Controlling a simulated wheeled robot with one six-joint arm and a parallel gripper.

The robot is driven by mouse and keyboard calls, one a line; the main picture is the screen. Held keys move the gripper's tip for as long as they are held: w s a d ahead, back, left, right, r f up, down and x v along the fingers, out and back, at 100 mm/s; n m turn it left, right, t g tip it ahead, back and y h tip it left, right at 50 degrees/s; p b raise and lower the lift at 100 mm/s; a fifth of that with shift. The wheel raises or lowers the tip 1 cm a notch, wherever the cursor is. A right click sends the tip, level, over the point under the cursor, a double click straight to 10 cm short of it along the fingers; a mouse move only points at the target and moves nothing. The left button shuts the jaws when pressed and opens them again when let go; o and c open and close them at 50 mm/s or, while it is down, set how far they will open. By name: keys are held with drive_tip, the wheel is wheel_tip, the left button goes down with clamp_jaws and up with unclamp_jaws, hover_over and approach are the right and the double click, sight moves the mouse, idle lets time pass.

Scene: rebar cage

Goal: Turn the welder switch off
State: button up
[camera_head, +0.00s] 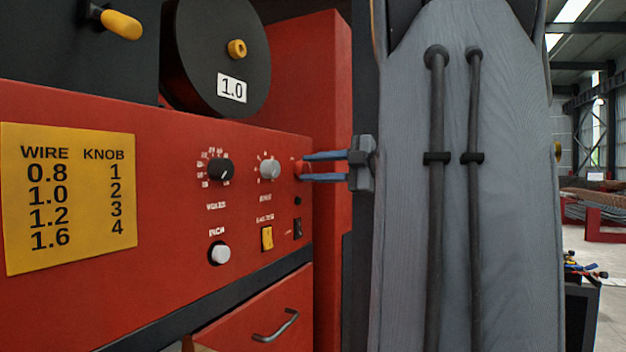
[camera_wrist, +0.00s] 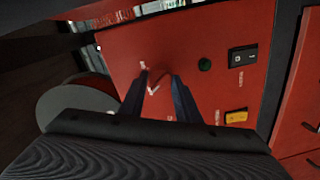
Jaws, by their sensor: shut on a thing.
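The red welder panel (camera_head: 160,220) fills the left of the head view. My gripper (camera_head: 306,168) is at its right edge, its two blue-grey fingers closed around a small red knob (camera_head: 299,168). In the wrist view the fingertips (camera_wrist: 158,77) stand on both sides of this knob (camera_wrist: 153,84), which blends with the panel. A black rocker switch (camera_head: 298,228) sits below the gripper; it shows at upper right in the wrist view (camera_wrist: 243,56), with light marks on its faces. Its small label is unreadable, and I cannot tell which control is the welder switch.
A yellow rocker (camera_head: 267,238), a small dark button (camera_head: 298,201), a grey knob (camera_head: 270,169), a black knob (camera_head: 221,169) and a white button (camera_head: 219,253) are on the panel. A drawer handle (camera_head: 276,326) sticks out below. A wire spool (camera_head: 215,55) is above.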

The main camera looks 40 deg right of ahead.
drive_tip(key=shift+n+b, duration=0.85)
drive_tip(key=shift+n, duration=0.05)
drive_tip(key=o, duration=1)
drive_tip(key=shift+o, duration=0.2)
drive_tip(key=b+v, duration=0.1)
drive_tip(key=v, duration=0.6)
drive_tip(key=shift+s, duration=0.35)
drive_tip(key=shift+d, duration=0.1)
